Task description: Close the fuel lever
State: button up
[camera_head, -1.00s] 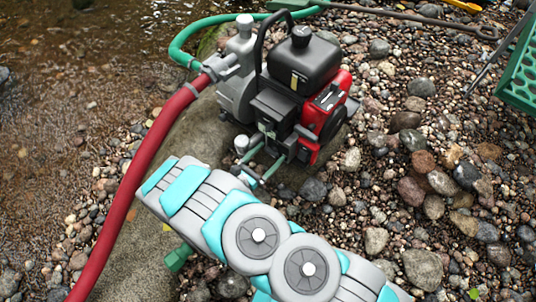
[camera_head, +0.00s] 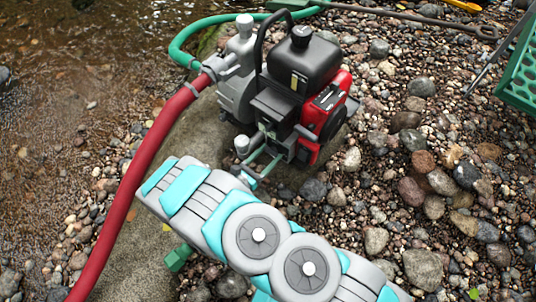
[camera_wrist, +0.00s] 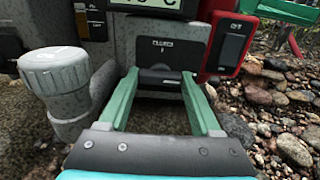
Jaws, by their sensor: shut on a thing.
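The fuel lever (camera_wrist: 160,80) is a small dark piece low on the grey front of the engine in the wrist view. It sits under a dark plate (camera_wrist: 163,50) with a small label that seems to read "CLOSED". The green fingers of my gripper (camera_wrist: 161,85) reach in from both sides and are shut on the lever. In the head view my gripper (camera_head: 264,157) is at the near side of the red and black engine (camera_head: 312,92); the lever itself is too small and covered to make out there.
A grey knob (camera_wrist: 55,75) stands close left of my fingers. A red switch box (camera_wrist: 233,45) is at upper right. A red hose (camera_head: 140,185) and a green hose (camera_head: 190,32) join the pump. A green crate (camera_head: 520,75) stands at the right. Stones surround the engine.

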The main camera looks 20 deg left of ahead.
jog(key=n+p, duration=0.1)
jog(key=n, duration=0.2)
jog(key=shift+n, duration=0.3)
jog(key=n+p, duration=0.1)
jog(key=n, duration=0.9)
jog(key=shift+n+p, duration=0.3)
jog(key=shift+n, duration=1.8)
jog(key=o, duration=1.4)
